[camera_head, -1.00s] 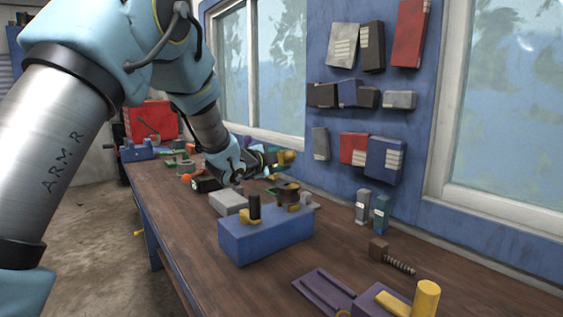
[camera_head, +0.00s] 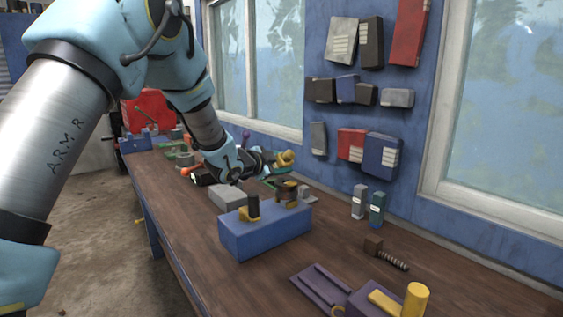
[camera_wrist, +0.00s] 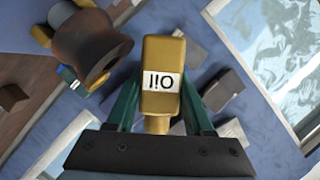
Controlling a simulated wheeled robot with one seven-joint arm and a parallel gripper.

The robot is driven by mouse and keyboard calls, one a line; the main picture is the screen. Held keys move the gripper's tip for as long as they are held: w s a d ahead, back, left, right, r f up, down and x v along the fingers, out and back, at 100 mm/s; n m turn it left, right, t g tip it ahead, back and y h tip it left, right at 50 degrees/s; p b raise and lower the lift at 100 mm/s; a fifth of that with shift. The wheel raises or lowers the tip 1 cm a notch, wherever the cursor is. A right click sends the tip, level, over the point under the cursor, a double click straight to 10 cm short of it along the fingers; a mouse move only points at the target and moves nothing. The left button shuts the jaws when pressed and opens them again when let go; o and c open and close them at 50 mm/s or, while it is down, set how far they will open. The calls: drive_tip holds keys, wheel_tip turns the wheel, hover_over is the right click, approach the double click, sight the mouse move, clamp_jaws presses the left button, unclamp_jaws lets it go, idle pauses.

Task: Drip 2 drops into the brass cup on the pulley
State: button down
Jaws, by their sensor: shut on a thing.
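My gripper (camera_wrist: 158,115) is shut on a mustard-yellow oil bottle (camera_wrist: 165,52), whose white label reads "Oil" upside down in the wrist view. In the head view the bottle (camera_head: 285,155) is up in the air, above and behind the pulley. The brown pulley (camera_head: 286,191) sits on the right part of a blue block (camera_head: 264,234). In the wrist view the pulley (camera_wrist: 84,45) is at the upper left, apart from the bottle. Brass-coloured parts show beside it, but I cannot tell which is the cup. No drop is visible.
A dark post with a yellow base (camera_head: 252,208) stands on the block's left part. A grey block (camera_head: 228,197) lies behind. The bench's front left is clear.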

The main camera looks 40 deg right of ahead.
drive_tip(key=shift+r+p, duration=1.75)
drive_tip(key=shift+r, duration=1.8)
drive_tip(key=shift+r+p, duration=0.15)
drive_tip(key=shift+p, duration=0.65)
drive_tip(key=shift+n+g+p, duration=0.4)
drive_tip(key=shift+n+p, duration=0.5)
drive_tip(key=shift+p, duration=0.75)
drive_tip(key=shift+f+n+g+y, duration=0.2)
drive_tip(key=shift+n+g+y, duration=0.1)
drive_tip(key=shift+n, duration=0.1)
drive_tip(key=shift+n+g, duration=0.4)
drive_tip(key=shift+n, duration=0.1)
drive_tip(key=shift+n+g+y, duration=0.3)
drive_tip(key=shift+n+g, duration=0.8)
drive_tip(key=shift+n, duration=0.4)
